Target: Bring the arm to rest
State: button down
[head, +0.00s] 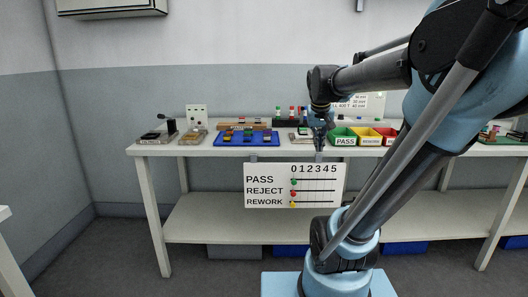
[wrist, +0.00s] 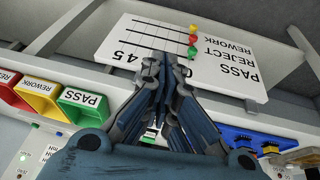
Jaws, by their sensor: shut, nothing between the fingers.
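My gripper (head: 319,143) hangs from my arm over the front edge of the white workbench (head: 190,151), just left of the green PASS bin (head: 342,135). In the wrist view my gripper (wrist: 163,66) has its fingers together with nothing between them. The fingers point toward the white tally board (head: 270,186), which hangs below the bench edge. The board also fills the top of the wrist view (wrist: 228,72). My arm's upper links cover the right part of the bench.
The yellow bin (head: 368,136) and red bin (head: 389,135) stand right of the green one. A blue tray (head: 245,142) with small parts lies left of my gripper. A rack of coloured items (head: 289,120) stands behind. The lower shelf (head: 210,220) looks bare.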

jog(key=s+a+f+g+y, duration=0.1)
jog(key=s+f+g, duration=0.1)
jog(key=s+f, duration=1.6)
jog(key=shift+s+n, duration=0.3)
jog(key=shift+s, duration=0.5)
